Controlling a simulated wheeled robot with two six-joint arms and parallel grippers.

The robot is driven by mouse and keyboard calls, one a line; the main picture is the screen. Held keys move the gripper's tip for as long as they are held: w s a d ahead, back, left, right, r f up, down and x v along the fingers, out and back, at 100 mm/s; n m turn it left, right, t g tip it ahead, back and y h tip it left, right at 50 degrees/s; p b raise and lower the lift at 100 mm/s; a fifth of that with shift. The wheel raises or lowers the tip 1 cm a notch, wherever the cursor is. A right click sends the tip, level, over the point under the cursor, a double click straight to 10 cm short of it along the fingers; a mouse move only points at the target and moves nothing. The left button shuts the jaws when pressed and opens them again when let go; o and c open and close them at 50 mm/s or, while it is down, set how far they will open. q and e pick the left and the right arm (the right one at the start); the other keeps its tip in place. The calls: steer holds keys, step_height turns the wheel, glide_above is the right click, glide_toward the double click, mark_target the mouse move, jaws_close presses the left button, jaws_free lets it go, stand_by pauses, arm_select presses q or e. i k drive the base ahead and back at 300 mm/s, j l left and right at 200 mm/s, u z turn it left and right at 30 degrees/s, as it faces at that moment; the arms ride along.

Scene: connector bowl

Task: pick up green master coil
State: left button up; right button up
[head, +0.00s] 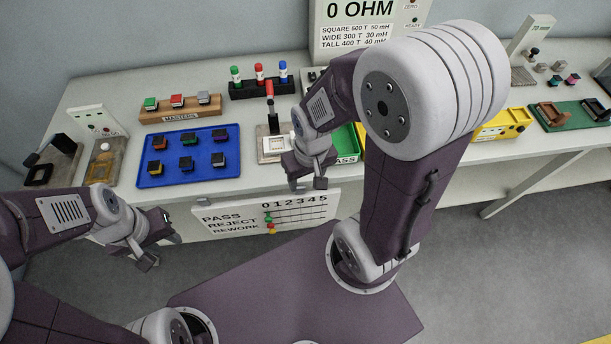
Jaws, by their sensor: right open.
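The green master coil (151,103) sits at the left end of a wooden rack (180,114) labelled MASTERS, at the back left of the bench. A red coil (177,99) and a light-topped coil (203,97) sit beside it. My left gripper (159,250) is open and empty in front of the bench's front edge, well away from the rack. My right gripper (308,185) is open and empty near the front edge, right of the blue tray and apart from the rack.
A blue tray (145,180) with several dark coils lies in front of the rack. A black holder (262,91) with green, red and blue-capped items stands right of it. A white fixture (276,145) with a red handle is near my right gripper. A green PASS bin (346,138) is partly hidden.

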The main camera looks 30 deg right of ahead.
mark_target(151, 104)
steer(key=i+j, duration=0.15)
steer(key=j, duration=0.2)
steer(key=i+j, duration=0.15)
steer(key=j, duration=0.25)
steer(key=i+j+z, duration=0.1)
steer(key=j, duration=0.25)
steer(key=i+j, duration=0.15)
steer(key=j, duration=0.25)
steer(key=i+j, duration=0.1)
steer(key=j, duration=0.3)
steer(key=i+j, duration=0.15)
steer(key=j, duration=0.2)
steer(key=i+j+z, duration=0.1)
steer(key=j, duration=0.3)
